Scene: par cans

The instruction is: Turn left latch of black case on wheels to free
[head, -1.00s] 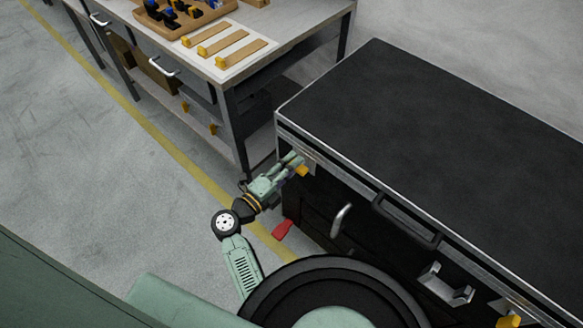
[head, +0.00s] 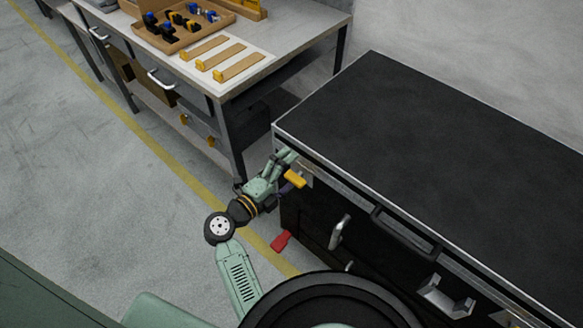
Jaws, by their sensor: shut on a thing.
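The black case on wheels (head: 440,130) stands at the right, with a broad dark lid and metal edging. Its left latch (head: 296,179) is yellow and sits on the front face near the left corner, just below the lid edge. My gripper (head: 287,160) is at this latch, coming from the lower left. It is shut on the latch, but its fingers hide the exact contact. The latch's yellow part shows just below and right of the fingertips, sloping down to the right.
A recessed handle (head: 404,232), a silver handle (head: 339,231) and a metal bracket (head: 445,297) are on the case front. A red part (head: 281,241) sits low at its left. A workbench (head: 333,22) with a tray (head: 184,44) stands behind. Floor at left is clear.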

